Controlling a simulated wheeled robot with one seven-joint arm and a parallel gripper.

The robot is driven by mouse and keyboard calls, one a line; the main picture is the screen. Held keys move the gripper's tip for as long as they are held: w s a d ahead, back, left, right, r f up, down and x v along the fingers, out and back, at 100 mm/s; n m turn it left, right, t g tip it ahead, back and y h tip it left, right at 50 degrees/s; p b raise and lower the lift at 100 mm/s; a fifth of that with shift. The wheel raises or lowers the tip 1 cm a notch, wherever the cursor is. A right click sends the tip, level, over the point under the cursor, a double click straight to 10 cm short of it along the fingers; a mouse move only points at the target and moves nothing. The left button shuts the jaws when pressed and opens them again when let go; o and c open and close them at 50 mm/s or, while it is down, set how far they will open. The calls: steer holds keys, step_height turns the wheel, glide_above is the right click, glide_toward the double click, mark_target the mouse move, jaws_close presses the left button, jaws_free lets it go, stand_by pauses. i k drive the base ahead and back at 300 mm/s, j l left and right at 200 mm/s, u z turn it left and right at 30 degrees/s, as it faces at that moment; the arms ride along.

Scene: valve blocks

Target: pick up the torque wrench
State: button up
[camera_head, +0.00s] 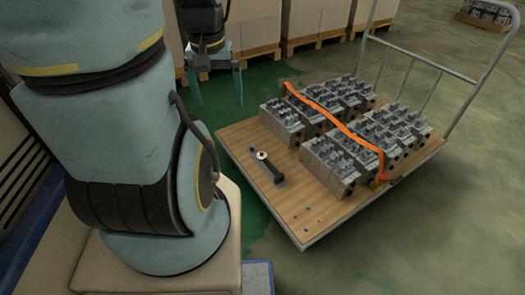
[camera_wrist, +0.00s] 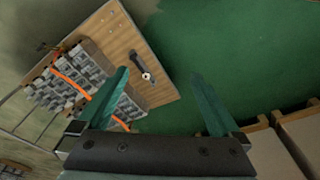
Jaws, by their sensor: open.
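The torque wrench (camera_head: 269,167) is a short dark tool with a pale round head, lying flat on the bare left part of a wooden cart top (camera_head: 243,142). It also shows in the wrist view (camera_wrist: 143,67), to the upper left of the space between my fingers. My gripper (camera_head: 214,87) is open and empty, with two teal fingers pointing down. In the head view it hangs to the upper left of the wrench, beyond the cart's edge and apart from it. In the wrist view the spread fingers (camera_wrist: 160,92) have green floor between them.
Several grey valve blocks (camera_head: 322,150) stand in rows on the cart, with an orange strap (camera_head: 345,130) across them. A metal handle rail (camera_head: 440,66) rises at the cart's far right. Cardboard boxes (camera_head: 250,22) line the back. Small bits lie at the cart's front corner.

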mark_target(252, 145)
steer(key=i+j+z, duration=0.15)
steer(key=i+j, duration=0.25)
steer(key=i+j+z, duration=0.15)
steer(key=i+j, duration=0.3)
steer(key=i+j+z, duration=0.15)
steer(key=i+j, duration=0.2)
steer(key=j, duration=0.15)
steer(key=i+j+z, duration=0.15)
steer(key=i+j, duration=0.25)
steer(key=j, duration=0.15)
